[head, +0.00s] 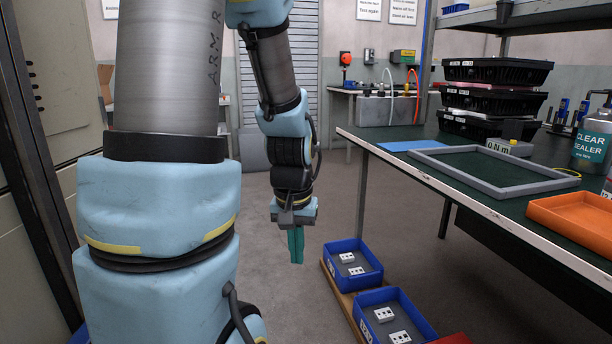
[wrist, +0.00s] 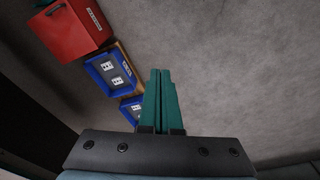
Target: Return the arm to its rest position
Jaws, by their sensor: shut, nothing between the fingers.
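My gripper (head: 297,262) hangs at the end of my arm in the head view, pointing down over open floor, left of the workbench. Its teal fingers are together with nothing between them. In the wrist view the gripper (wrist: 161,74) also shows its two teal fingers side by side, with bare grey floor beyond. My blue and grey arm fills the left and middle of the head view, bent down at the far link.
Blue bins (head: 355,262) with white parts sit low on a wooden board, right of my gripper. A red box (wrist: 72,28) stands beside them. The workbench (head: 400,165) at right carries a grey frame (head: 490,187), an orange tray (head: 570,222) and stacked black crates (head: 497,72).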

